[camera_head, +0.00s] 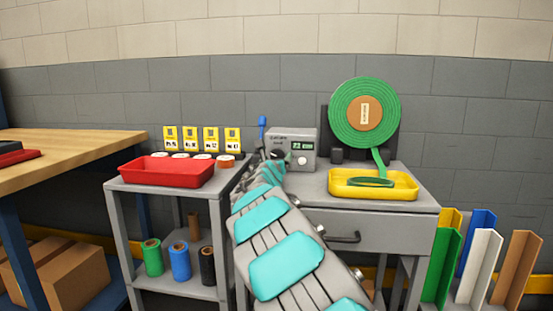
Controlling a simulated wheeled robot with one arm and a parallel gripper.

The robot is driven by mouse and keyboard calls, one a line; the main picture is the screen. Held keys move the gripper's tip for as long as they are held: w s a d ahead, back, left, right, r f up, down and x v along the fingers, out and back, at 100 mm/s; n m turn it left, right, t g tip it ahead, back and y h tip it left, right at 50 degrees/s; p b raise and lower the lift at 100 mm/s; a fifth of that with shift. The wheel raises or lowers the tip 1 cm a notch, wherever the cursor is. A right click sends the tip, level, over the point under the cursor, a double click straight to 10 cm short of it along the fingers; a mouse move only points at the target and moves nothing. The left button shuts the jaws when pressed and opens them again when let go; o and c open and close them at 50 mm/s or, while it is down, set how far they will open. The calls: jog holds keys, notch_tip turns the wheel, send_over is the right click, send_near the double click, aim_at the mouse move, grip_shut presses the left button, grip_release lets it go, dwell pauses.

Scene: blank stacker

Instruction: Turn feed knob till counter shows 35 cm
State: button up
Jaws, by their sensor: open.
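The grey counter box (281,136) stands at the back of the grey bench. Its small dark display (301,146) shows green digits, too small to read surely. A pale round dial (302,160) sits below the display; I cannot tell whether it is the feed knob. My gripper (277,155) is at the left front of the box, small and partly hidden by my teal-and-grey arm. I cannot tell whether it touches anything. The large green strip roll (347,98) stands right of the box, and its strip (379,161) hangs into the yellow tray (400,193).
A red tray (165,178) stands on the cart at left, with small rolls and yellow cards (190,138) behind it. A blue-tipped lever (262,121) rises left of the counter box. Coloured angle profiles (478,265) stand at lower right. The bench front is mostly clear.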

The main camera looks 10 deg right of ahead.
jog(key=c, duration=1.4)
jog(key=shift+m+b, duration=0.3)
jog(key=shift+m, duration=0.1)
